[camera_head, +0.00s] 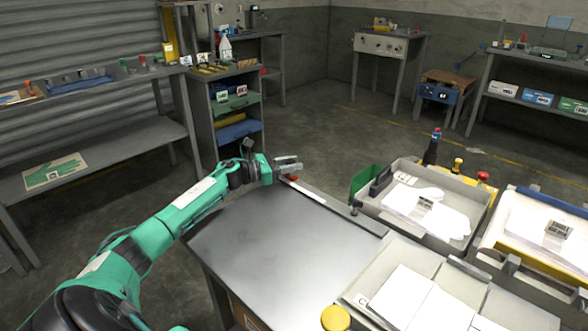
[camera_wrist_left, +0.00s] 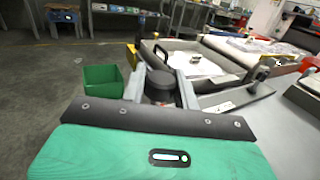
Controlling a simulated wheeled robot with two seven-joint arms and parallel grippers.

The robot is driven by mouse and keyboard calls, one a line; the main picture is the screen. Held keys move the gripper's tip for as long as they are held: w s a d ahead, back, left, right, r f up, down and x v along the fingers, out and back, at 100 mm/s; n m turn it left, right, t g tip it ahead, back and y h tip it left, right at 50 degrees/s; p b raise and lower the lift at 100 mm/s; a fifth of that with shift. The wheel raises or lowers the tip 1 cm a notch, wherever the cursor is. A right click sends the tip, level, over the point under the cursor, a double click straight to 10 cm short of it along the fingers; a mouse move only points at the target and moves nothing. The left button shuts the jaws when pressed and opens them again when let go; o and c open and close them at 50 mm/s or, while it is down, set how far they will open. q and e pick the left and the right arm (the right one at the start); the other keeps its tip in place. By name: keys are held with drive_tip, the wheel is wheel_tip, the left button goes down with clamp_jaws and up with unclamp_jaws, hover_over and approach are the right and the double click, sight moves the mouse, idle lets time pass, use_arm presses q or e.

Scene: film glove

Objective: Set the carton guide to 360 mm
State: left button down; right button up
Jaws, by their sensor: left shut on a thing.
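My left gripper (camera_head: 288,163) is at the far edge of the grey metal table, its arm reaching in from the left. In the left wrist view its two grey fingers (camera_wrist_left: 160,92) stand on either side of a dark rounded knob (camera_wrist_left: 159,86) and are shut on it. I take this knob to be part of the carton guide; the fingers hide most of it. A rail with a white scale strip (camera_head: 310,191) runs along the table's far edge, with a red piece (camera_head: 293,178) just below the gripper. The scale figures are too small to read. My right gripper is out of view.
Grey trays with white sheets (camera_head: 425,205) stand to the right, with a green bin (camera_head: 365,181) beside them. A yellow round knob (camera_head: 335,318) is at the front. The tabletop (camera_head: 270,240) is bare. A shelf unit (camera_head: 232,110) stands behind, across open floor.

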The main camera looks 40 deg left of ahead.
use_arm(q)
drive_tip(key=c, duration=1.1)
unclamp_jaws()
drive_tip(key=shift+s, duration=0.1)
drive_tip(key=v, duration=1.3)
drive_tip(key=shift+s+a, duration=0.15)
drive_tip(key=shift+s, duration=0.15)
